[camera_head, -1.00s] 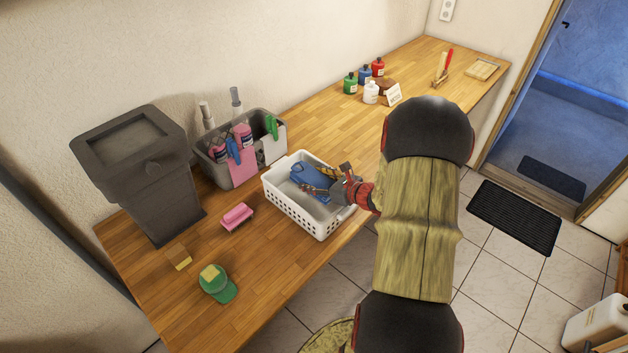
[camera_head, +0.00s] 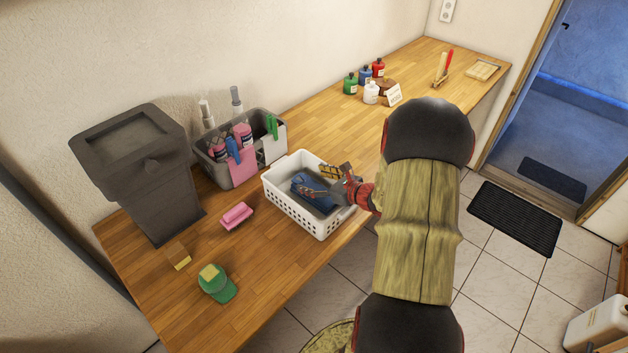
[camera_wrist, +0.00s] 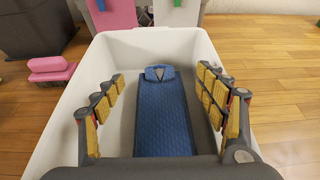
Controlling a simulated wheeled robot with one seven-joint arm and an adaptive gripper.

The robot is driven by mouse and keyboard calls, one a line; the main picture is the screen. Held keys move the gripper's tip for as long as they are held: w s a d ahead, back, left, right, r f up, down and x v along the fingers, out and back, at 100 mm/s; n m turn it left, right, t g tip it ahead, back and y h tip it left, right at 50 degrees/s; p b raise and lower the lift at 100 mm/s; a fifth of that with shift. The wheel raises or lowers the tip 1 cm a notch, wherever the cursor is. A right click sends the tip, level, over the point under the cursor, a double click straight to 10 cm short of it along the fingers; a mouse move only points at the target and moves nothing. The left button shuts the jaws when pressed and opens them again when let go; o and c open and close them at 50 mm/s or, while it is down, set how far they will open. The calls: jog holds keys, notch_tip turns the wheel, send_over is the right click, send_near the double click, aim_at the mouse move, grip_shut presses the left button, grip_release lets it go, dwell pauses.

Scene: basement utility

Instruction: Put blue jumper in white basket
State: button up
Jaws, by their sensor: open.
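The blue jumper (camera_head: 312,188) lies folded inside the white basket (camera_head: 313,220) on the wooden table. In the wrist view the jumper (camera_wrist: 163,112) lies on the floor of the basket (camera_wrist: 110,47), its long side running away from me. My gripper (camera_head: 330,182) is low at the basket, over its right side in the head view. In the wrist view my gripper (camera_wrist: 160,100) is open, with one yellow-padded finger on each side of the jumper and a gap to it. The near end of the jumper is hidden by my gripper's body.
A grey caddy (camera_head: 209,173) with bottles and cloths stands behind the basket. Several small bottles (camera_head: 365,76) stand farther back. The table between them and the basket is clear.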

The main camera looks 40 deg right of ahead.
jog(key=shift+s+a+f, duration=0.15)
jog(key=shift+f, duration=0.25)
jog(key=shift+s+a+f, duration=0.15)
jog(key=shift+f, duration=0.2)
jog(key=shift+r+p, duration=0.4)
jog(key=shift+p, duration=0.05)
jog(key=w+d+r+p+v, duration=0.1)
jog(key=p+v, duration=0.1)
jog(key=v, duration=1)
jog(key=a+r+n+g+y, duration=0.35)
jog(key=a+n, duration=0.45)
jog(key=a, duration=0.4)
jog(key=a+r+n+g+y, duration=0.25)
jog(key=a+r+n, duration=0.25)
jog(key=a+n, duration=0.5)
jog(key=s+a+r+n+g+h, duration=0.2)
jog(key=s+a+r+n+h, duration=0.4)
jog(key=n, duration=1.1)
jog(key=s+a+r, duration=0.4)
jog(key=shift+s+r+h, duration=0.35)
jog(key=shift+h, duration=0.05)
